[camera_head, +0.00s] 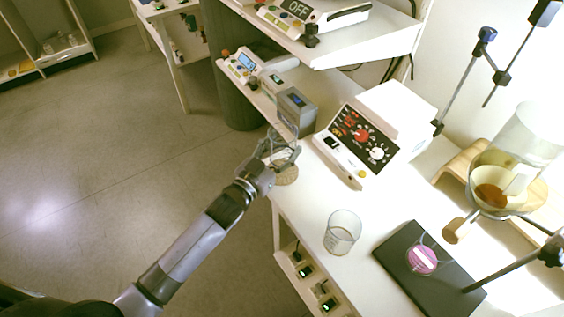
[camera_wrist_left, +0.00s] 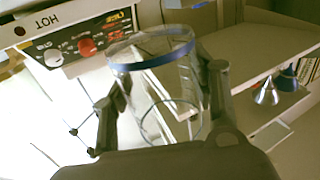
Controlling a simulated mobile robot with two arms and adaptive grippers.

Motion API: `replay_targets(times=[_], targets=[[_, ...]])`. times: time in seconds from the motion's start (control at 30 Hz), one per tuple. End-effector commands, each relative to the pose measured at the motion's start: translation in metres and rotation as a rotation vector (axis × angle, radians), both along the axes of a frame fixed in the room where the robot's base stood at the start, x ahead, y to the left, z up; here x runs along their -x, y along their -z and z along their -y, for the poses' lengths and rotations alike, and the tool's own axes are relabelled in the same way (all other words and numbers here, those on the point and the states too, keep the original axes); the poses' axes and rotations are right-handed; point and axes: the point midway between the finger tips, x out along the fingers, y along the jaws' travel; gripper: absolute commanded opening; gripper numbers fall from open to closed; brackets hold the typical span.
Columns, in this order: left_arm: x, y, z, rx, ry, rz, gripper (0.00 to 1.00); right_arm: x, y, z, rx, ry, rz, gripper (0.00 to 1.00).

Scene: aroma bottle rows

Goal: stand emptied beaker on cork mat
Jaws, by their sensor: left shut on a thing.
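My left gripper (camera_head: 279,150) is shut on a clear glass beaker, at the near left edge of the white bench. In the left wrist view the beaker (camera_wrist_left: 152,85) is between the two dark fingers, looks empty and has a blue rim. A round tan cork mat (camera_head: 288,178) lies on the bench edge just below the gripper in the head view, partly covered by it. Whether the beaker touches the mat cannot be told. My right gripper is out of view.
A second clear beaker (camera_head: 342,233) stands on the bench. A dark plate (camera_head: 400,252) carries a vessel with pink liquid. A white device with dials (camera_head: 358,140) and a grey box (camera_head: 296,111) stand near the gripper. A glass funnel with brown contents (camera_head: 490,193) is at the right.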

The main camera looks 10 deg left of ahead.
Motion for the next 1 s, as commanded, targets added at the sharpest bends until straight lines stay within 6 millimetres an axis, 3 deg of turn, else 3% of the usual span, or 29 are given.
replay_targets(times=[0.4, 0.83, 0.87, 1.0], targets=[[0.000, 0.049, 0.000, 0.001, 0.000, 0.001, 0.21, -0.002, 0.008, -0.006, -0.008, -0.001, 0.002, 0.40], [0.000, 0.057, 0.000, 0.000, 0.000, 0.001, 0.22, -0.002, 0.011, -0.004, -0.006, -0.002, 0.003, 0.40], [0.000, 0.056, 0.000, 0.000, 0.000, 0.001, 0.55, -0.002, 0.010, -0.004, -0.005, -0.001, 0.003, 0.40], [0.000, 0.056, 0.000, 0.000, 0.000, 0.001, 0.64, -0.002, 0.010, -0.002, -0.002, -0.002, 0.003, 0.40]])
